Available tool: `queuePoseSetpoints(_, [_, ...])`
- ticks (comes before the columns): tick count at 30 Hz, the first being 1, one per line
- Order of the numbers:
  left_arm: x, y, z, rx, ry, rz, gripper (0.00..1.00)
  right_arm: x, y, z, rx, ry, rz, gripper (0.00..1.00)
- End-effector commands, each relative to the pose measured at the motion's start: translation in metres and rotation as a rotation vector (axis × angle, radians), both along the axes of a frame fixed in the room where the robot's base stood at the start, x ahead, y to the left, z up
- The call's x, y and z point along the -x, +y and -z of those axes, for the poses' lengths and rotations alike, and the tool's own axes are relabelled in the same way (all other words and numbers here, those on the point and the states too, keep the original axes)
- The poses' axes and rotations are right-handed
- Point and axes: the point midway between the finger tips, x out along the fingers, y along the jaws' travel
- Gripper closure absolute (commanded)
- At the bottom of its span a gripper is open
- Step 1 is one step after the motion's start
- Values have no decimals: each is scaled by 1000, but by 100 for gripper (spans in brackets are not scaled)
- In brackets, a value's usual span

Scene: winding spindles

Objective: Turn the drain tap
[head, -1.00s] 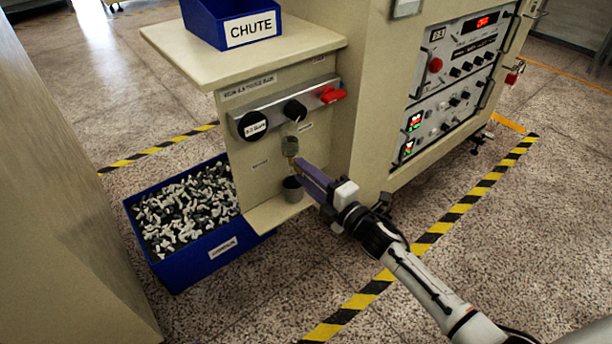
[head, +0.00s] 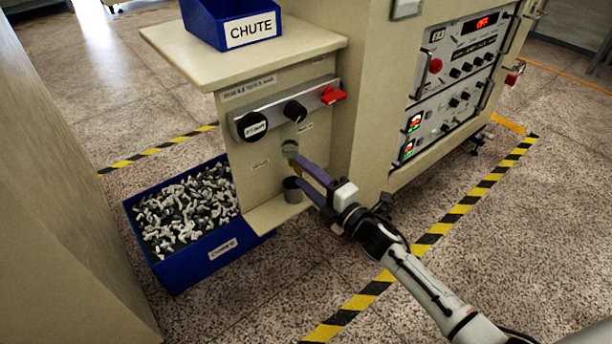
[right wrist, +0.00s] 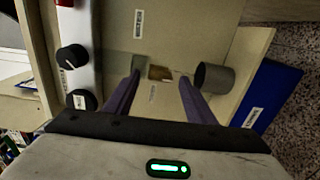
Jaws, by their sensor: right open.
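The drain tap (head: 290,148) is a small grey and brass fitting on the beige panel, below the row of knobs. In the right wrist view its brass part (right wrist: 160,73) lies between the tips of my right gripper (right wrist: 160,79). In the head view my right gripper (head: 298,171) has its purple fingers spread in front of the panel. The fingers stand apart, one to each side of the brass part, with gaps visible. A grey cup (head: 292,190) is below the tap, beside the lower finger. The left gripper is not in view.
A blue chute bin (head: 250,30) sits on the shelf. A blue crate (head: 190,275) of small pieces is on the floor at left. A control panel (head: 455,85) is at right.

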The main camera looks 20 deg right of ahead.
Motion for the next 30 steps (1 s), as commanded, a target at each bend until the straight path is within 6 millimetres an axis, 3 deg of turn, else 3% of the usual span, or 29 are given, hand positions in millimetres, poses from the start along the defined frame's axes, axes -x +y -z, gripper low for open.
queuePoseSetpoints(5, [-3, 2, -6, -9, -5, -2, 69, 18, -6, 0, -1, 4, 0, 50])
queuePoseSetpoints(12, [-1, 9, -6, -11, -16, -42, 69, 63, -23, -1, 0, 4, 1, 50])
queuePoseSetpoints(18, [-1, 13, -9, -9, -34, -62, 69, 89, -33, 0, 0, 2, 1, 50])
queuePoseSetpoints(30, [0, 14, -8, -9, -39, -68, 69, 97, -35, 0, 1, 0, 0, 50])
